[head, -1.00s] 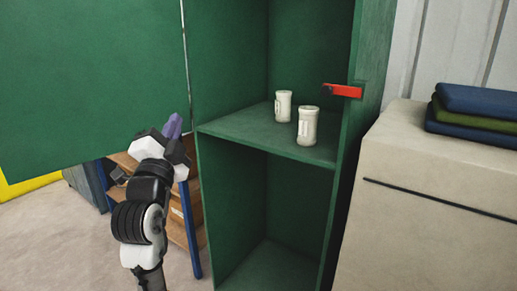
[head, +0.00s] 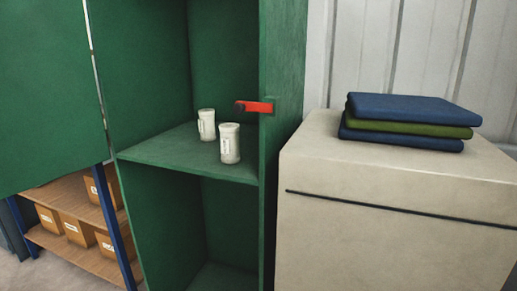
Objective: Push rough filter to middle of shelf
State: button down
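Two pale cylindrical filters stand upright on the green shelf (head: 165,150) of an open cabinet. The front filter (head: 230,144) is nearer the shelf's front right. The back filter (head: 206,125) stands behind it and to the left, with a small gap between them in the picture. I cannot tell from their surfaces which one is the rough filter. My gripper is out of the head view now, so its state does not show.
The green cabinet door (head: 45,100) hangs open at the left. A red latch (head: 254,107) sticks out from the cabinet's right wall. A beige cabinet (head: 400,220) with folded cloths (head: 410,122) stands at the right. A rack with boxes (head: 75,228) stands at the lower left.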

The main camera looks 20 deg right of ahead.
aim_at(229, 136)
jog(key=i+j+z, duration=0.1)
jog(key=j+z, duration=0.2)
jog(key=z, duration=0.2)
jog(key=i+j+z, duration=0.1)
jog(key=j+z, duration=0.2)
jog(key=z, duration=0.2)
jog(key=j+z, duration=0.35)
jog(key=j, duration=1)
jog(key=k+j, duration=0.1)
jog(key=j, duration=0.2)
